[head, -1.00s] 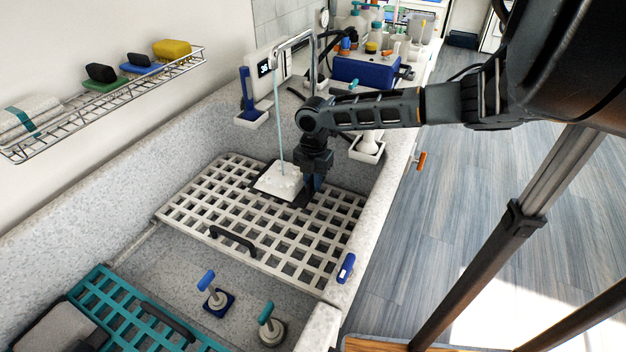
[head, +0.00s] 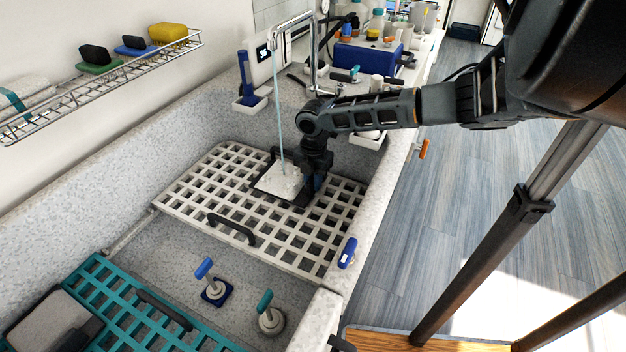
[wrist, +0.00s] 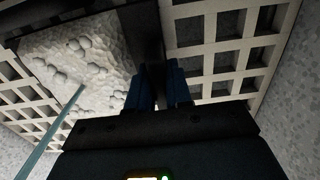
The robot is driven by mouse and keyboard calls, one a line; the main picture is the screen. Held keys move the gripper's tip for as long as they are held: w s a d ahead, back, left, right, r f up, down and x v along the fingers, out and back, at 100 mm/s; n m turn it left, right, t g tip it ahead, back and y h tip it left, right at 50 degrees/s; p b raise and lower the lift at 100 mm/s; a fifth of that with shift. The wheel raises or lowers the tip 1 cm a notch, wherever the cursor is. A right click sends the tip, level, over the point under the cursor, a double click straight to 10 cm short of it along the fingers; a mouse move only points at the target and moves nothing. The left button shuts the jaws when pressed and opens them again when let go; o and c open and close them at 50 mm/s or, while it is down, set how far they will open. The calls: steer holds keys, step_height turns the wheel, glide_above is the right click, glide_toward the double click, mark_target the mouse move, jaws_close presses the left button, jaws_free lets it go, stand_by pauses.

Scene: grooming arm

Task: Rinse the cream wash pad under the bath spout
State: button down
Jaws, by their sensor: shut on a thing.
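The cream wash pad (head: 279,182) is a pale, flat square with a dark edge, held just above the white grate in the tub. A thin stream of water (head: 279,110) falls from the bath spout (head: 292,24) onto the pad. My gripper (head: 308,186) is at the pad's right side, pointing down. In the wrist view my gripper (wrist: 160,85) has its blue fingers shut on the pad's dark edge strip, and the pad (wrist: 75,62) shows drops on its pale textured face. The stream also shows there at the left.
The white grate (head: 215,180) has a black handle (head: 231,229). In front are two handled plugs (head: 212,285) and a teal grate (head: 120,305). A wire shelf (head: 110,83) with pads runs along the left wall. Bottles and a blue box (head: 366,57) stand behind the tub.

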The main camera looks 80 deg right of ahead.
steer(key=shift+f, duration=0.25)
stand_by(0.3)
steer(key=c, duration=1)
jaws_free()
steer(key=shift+o, duration=0.2)
steer(key=shift+r+b, duration=0.3)
steer(key=shift+r, duration=3.6)
